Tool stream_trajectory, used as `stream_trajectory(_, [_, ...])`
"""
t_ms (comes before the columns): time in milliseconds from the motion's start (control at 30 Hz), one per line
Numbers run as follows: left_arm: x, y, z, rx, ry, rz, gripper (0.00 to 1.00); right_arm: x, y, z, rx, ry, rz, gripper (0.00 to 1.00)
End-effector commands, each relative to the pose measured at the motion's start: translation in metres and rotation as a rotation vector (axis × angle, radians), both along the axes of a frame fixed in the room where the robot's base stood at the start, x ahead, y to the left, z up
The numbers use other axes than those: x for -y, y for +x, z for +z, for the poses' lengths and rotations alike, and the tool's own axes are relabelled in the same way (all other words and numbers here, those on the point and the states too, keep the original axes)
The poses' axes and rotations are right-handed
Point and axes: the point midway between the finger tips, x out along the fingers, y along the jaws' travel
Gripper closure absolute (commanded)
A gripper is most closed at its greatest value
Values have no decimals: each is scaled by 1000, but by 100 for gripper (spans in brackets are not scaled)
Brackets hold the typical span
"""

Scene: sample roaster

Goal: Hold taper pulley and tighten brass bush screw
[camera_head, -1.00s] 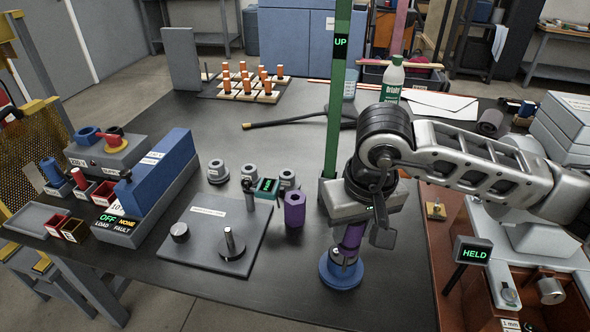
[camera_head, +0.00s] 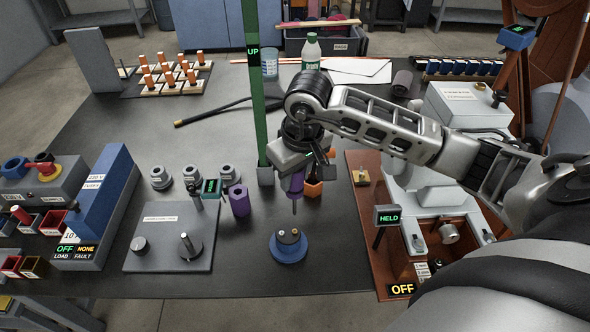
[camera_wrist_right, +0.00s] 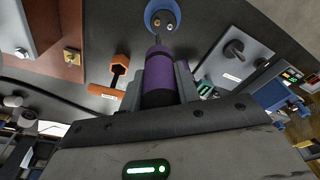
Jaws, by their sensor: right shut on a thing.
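A blue round piece with a dark hub (camera_head: 288,247), which looks like the taper pulley, sits flat on the black bench. Small brass and silver screw heads show on its hub in the right wrist view (camera_wrist_right: 163,20). My right gripper (camera_head: 292,165) is shut on a purple-handled screwdriver (camera_head: 295,184). The handle also shows between the fingers in the right wrist view (camera_wrist_right: 158,75). The screwdriver is nearly upright, its thin shaft pointing down, and its tip appears a little above the blue piece, apart from it. My left gripper is not in view.
An orange hexagonal tool (camera_head: 313,187) lies just behind the screwdriver. A green post marked UP (camera_head: 256,100) stands behind my gripper. A purple hexagonal piece (camera_head: 239,201) and a grey plate with a peg (camera_head: 150,252) are left. A HELD sign (camera_head: 388,215) stands right.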

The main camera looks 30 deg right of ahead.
Motion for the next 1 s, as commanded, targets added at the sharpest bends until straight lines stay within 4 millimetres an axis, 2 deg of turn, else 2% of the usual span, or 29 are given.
stream_trajectory(133, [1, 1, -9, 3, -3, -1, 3, 1, 0, -3, 5, -3, 2, 100])
stream_trajectory(300, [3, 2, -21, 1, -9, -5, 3, 0, 0, -21, 2, 0, 0, 100])
stream_trajectory(600, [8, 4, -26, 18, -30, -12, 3, 0, 0, -45, 2, -1, 0, 100])
stream_trajectory(1000, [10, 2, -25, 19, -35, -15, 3, 0, 0, -47, 1, 0, 0, 100])
